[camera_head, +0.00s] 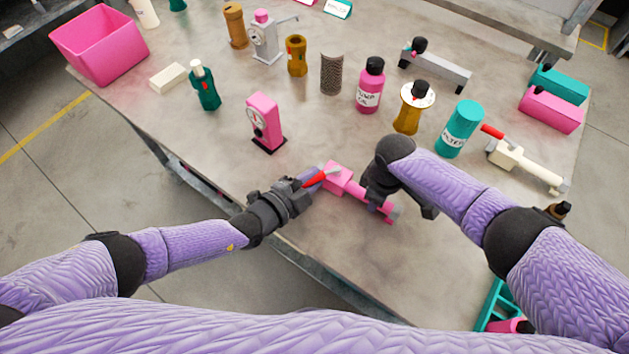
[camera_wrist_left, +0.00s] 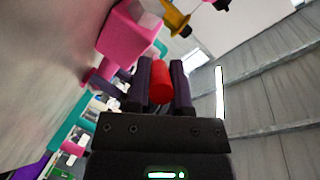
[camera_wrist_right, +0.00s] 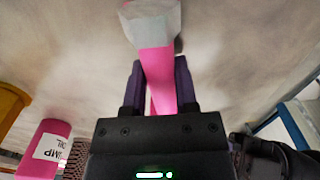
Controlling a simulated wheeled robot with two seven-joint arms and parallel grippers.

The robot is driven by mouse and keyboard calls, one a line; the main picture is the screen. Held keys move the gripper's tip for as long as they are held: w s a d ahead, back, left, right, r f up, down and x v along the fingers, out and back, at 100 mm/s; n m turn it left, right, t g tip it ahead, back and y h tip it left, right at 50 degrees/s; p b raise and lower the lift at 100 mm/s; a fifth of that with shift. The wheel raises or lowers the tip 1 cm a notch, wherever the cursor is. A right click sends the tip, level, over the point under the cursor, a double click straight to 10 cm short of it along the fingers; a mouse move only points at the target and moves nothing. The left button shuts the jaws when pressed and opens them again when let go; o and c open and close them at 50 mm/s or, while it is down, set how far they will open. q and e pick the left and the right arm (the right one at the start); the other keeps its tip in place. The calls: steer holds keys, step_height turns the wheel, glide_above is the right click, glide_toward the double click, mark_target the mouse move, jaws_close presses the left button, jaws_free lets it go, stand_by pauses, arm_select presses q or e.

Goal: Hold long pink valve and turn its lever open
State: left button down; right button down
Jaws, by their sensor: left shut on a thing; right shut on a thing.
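The long pink valve (camera_head: 338,181) is near the front edge of the table, with a square pink body and a long pipe ending in a grey tip. Its red lever (camera_head: 318,178) points toward my left gripper (camera_head: 306,182). In the left wrist view the red lever (camera_wrist_left: 161,82) is between the fingers of my left gripper (camera_wrist_left: 160,85), which is shut on it. My right gripper (camera_head: 378,203) is shut on the valve's pipe. In the right wrist view the pink pipe (camera_wrist_right: 157,75) runs between the fingers of my right gripper (camera_wrist_right: 156,88), its grey end beyond them.
A pink gauge (camera_head: 265,122) stands behind my left gripper. A pink bottle (camera_head: 370,88), a gold part (camera_head: 410,110) and a teal bottle (camera_head: 459,129) stand behind my right arm. A white valve with a red lever (camera_head: 525,163) lies at the right.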

arm_select(q)
steer(key=shift+w+a+m+g+h, duration=0.25)
steer(key=shift+w+m+g+h, duration=0.1)
steer(key=shift+m+g+h, duration=0.45)
steer(key=c, duration=0.5)
jaws_free()
steer(key=shift+c, duration=0.2)
steer(key=shift+a, duration=0.1)
